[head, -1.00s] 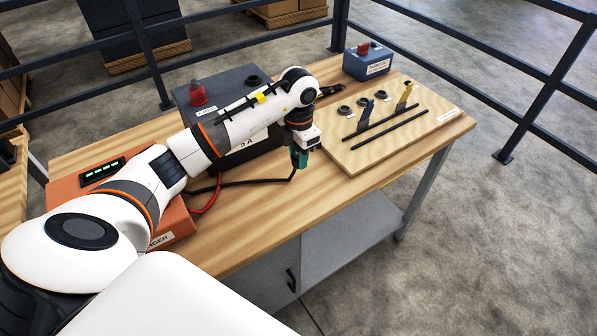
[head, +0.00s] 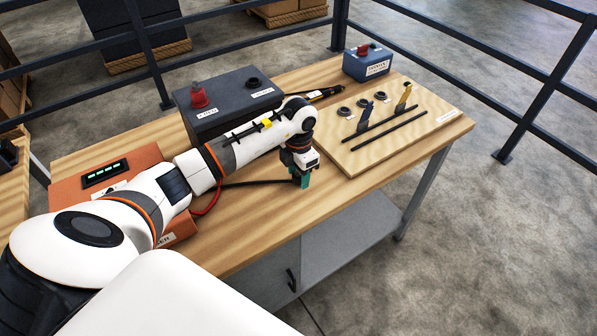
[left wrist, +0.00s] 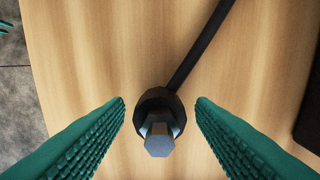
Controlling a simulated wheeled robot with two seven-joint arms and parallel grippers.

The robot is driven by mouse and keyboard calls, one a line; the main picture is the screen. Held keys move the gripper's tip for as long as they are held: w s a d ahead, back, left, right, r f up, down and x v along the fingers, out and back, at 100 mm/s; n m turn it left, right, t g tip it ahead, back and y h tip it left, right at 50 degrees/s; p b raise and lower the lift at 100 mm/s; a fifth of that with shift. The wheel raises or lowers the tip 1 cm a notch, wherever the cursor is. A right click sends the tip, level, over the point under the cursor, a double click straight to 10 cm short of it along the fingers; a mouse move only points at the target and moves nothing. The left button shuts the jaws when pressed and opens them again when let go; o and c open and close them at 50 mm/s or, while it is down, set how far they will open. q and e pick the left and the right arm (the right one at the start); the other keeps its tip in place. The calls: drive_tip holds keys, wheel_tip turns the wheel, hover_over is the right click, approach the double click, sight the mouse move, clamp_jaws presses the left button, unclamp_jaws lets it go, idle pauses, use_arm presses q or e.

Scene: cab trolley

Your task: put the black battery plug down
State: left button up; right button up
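The black battery plug (left wrist: 172,98) is on the wooden bench top in the left wrist view, a black round body with a metal six-sided end facing the camera. Its black cable runs up and to the right there; in the head view the cable (head: 258,183) lies along the bench. My left gripper (head: 301,180) is low over the bench near its front edge. In the left wrist view its teal fingers (left wrist: 160,103) stand open on both sides of the plug, with a gap on each side. The head view hides the plug. Teal bits at the left wrist view's upper left may be my right gripper (left wrist: 5,28).
A dark battery box (head: 235,98) with a red cap stands behind my arm. The orange charger (head: 75,190) is at left. A board (head: 390,142) with rings and blue and yellow tools lies at right; a blue box (head: 367,66) is behind. Bare bench lies in front.

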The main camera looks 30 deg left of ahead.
use_arm(q)
drive_tip(key=shift+r, duration=0.45)
wheel_tip(320, 180, up, 11)
drive_tip(key=b, duration=0.2)
drive_tip(key=shift+r+b, duration=0.2)
drive_tip(key=shift+b, duration=0.1)
idle(0.3)
